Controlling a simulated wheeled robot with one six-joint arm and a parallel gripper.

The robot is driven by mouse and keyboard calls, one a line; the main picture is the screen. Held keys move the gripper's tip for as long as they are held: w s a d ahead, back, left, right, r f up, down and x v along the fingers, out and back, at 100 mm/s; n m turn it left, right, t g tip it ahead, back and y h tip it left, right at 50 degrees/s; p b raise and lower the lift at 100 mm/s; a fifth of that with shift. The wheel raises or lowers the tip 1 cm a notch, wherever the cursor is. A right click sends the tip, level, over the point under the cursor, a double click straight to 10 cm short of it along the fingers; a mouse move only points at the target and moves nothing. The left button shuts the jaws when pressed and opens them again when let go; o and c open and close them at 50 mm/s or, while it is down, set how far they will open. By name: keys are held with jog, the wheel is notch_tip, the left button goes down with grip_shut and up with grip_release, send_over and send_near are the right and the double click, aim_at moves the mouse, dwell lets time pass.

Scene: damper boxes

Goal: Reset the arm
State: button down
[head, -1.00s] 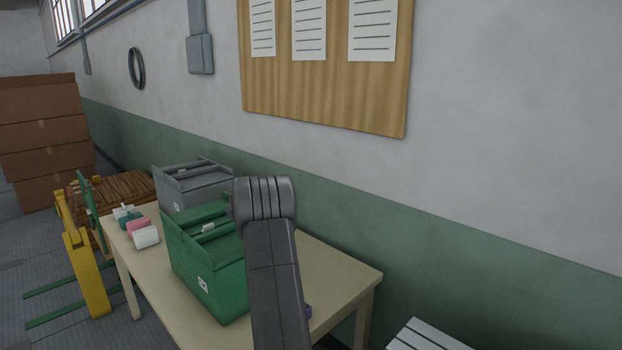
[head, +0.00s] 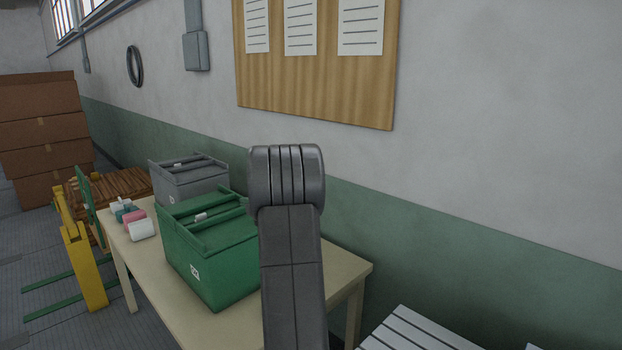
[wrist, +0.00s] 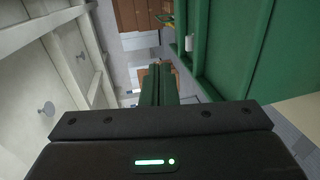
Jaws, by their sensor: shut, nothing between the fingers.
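My arm (head: 291,260) stands upright in the front of the head view, right of the green damper box (head: 212,262). Its far side hides my gripper in that view. A large green surface, which looks like the green box (wrist: 222,45), fills the upper right of the wrist view, beside the fingers. I see no contact between them.
The green box and a grey box (head: 192,185) stand on a beige table (head: 345,266). Small rolls (head: 142,230) lie at its left. A slatted white surface (head: 418,330) is at lower right. A yellow pallet lifter (head: 84,265) stands on the left floor. The wall is behind.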

jog(key=shift+s+d+f+t+y+b, duration=0.4)
jog(key=shift+s+d+t+y+b, duration=0.2)
jog(key=shift+s+d+b, duration=0.4)
jog(key=shift+w, duration=0.2)
